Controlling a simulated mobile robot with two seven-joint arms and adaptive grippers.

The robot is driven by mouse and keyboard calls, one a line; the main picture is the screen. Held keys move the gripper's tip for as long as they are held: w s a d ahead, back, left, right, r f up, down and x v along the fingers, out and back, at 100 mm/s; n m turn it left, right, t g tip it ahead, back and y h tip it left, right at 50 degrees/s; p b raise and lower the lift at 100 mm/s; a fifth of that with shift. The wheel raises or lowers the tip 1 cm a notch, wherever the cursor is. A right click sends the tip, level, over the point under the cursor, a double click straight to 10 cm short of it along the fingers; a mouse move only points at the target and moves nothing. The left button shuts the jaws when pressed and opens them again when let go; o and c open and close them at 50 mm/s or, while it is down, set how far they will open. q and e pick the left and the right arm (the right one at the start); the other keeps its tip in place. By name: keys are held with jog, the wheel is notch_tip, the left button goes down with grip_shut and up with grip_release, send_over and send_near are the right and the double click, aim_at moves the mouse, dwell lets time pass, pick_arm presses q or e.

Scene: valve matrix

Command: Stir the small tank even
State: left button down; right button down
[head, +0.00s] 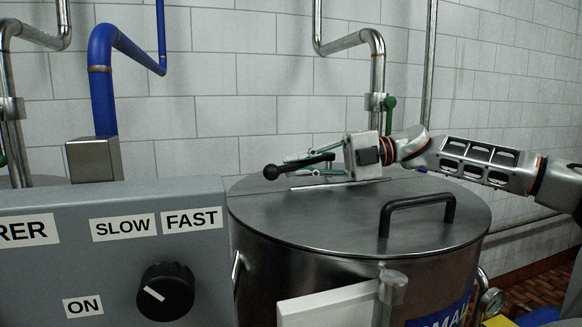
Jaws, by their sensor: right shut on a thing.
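The small tank (350,262) is a round steel vessel with a flat grey lid (330,222), at the centre right of the head view. A blue label with partly hidden white letters is low on its front. A slot or strip with a bright edge (310,187) crosses the back of the lid. My right gripper (308,163) reaches in from the right above the back of the lid. It is shut on a black handle (271,172) ending in a ball knob, which points left. What the handle joins to is hidden. My left gripper is not in view.
A grey control box (90,250) with SLOW, FAST and ON labels and a black knob (165,290) fills the lower left. A black lid handle (417,211) stands up at the lid's right. Pipes (377,75) run down the tiled wall behind.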

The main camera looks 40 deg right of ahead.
jog(key=shift+s, duration=0.1)
dwell(0.3)
jog(key=c, duration=2.1)
grip_release()
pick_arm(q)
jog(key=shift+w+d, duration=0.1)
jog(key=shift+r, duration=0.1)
